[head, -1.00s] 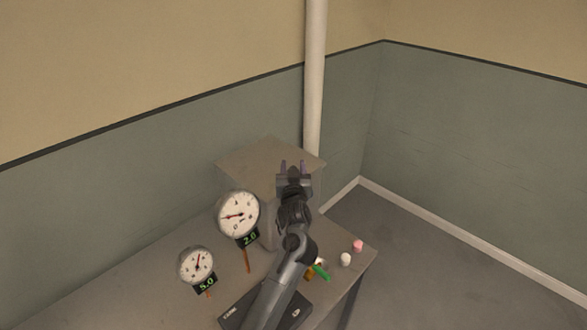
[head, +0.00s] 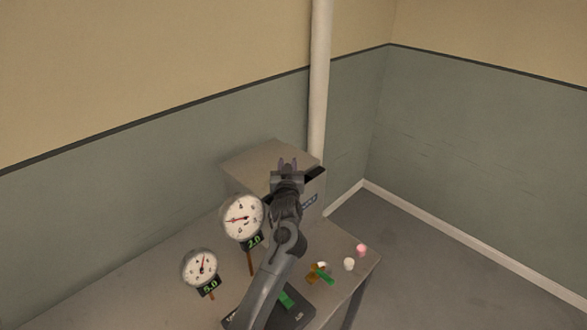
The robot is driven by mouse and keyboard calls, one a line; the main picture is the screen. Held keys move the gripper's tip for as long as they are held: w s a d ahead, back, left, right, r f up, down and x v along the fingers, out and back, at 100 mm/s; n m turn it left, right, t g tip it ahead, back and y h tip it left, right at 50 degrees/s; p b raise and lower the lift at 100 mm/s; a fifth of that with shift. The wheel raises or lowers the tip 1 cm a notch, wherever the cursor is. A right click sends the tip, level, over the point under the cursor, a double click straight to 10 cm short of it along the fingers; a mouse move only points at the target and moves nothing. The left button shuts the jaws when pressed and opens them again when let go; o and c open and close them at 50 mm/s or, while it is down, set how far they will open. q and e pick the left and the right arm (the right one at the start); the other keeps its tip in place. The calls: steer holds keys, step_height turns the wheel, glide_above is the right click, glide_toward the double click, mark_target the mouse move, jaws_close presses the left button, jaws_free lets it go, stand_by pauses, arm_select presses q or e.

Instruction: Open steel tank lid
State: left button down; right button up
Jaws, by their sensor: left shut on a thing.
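The steel tank (head: 262,158) is a grey box with a flat top, at the back of the table. Its lid looks down, with no gap that I can make out. A dark bar (head: 315,174) shows at its front upper edge, right of my wrist. My left gripper (head: 288,163) is over this front edge, its fingers close together and pointing away from me. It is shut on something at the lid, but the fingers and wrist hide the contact. My arm covers much of the tank's front. My right gripper is not in view.
Two round gauges, one reading 2.0 (head: 243,218) and one reading 5.0 (head: 200,267), stand left of my arm. A dark scale (head: 297,316) lies under my arm. Small items, including a green one (head: 322,273) and a pink one (head: 361,249), lie near the table's right edge.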

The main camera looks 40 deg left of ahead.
arm_select(q)
steer(key=c, duration=1)
jaws_free()
steer(key=shift+d, duration=0.2)
steer(key=v, duration=1.1)
